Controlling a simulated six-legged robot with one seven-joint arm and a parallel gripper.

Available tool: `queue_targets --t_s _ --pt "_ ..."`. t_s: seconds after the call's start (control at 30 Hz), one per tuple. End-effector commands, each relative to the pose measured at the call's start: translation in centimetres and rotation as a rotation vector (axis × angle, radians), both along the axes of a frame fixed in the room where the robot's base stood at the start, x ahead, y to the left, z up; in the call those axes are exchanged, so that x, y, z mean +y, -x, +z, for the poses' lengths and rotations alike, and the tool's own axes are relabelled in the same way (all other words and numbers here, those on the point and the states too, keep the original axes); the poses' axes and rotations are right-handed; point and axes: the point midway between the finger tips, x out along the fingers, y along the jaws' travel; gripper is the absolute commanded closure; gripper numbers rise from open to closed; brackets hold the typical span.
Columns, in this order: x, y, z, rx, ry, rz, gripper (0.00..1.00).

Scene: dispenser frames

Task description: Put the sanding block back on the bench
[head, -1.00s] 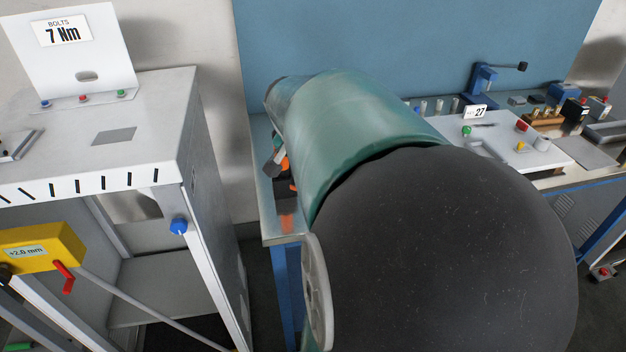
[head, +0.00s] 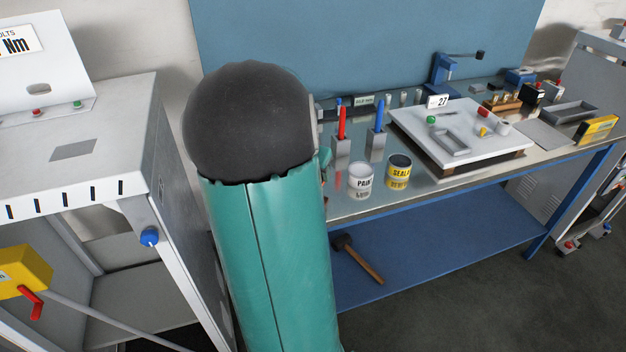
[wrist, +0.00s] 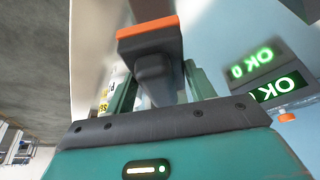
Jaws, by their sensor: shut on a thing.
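In the wrist view my gripper (wrist: 157,78) is shut on the sanding block (wrist: 150,30), a dark grey grip with an orange slab at its far end. The green fingers lie on either side of the grip. In the head view my arm hides the gripper and the block. The bench (head: 425,187), with a steel top and blue frame, stands to the right of my arm. My arm covers its left end. I cannot tell how far the block is from the bench top.
A paint can (head: 361,181) and a sealant can (head: 399,172) stand near the bench's front, before two holders with red and blue tools. A white board (head: 470,150) fills the middle. A grey cabinet (head: 95,150) stands left. OK displays (wrist: 262,70) show in the wrist view.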

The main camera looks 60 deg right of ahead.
Motion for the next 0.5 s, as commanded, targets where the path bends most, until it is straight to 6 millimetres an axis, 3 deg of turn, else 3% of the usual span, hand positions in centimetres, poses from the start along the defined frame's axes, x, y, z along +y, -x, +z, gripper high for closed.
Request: queue_targets --t_s 0.17,0.37,0.5 --pt "-1.0 0.0 -1.0 -0.001 0.0 -0.002 0.67" --pt "-1.0 0.0 -3.9 0.001 -0.002 0.001 0.67" --pt "-1.1 -0.1 -4.2 -0.002 0.002 0.001 0.67"
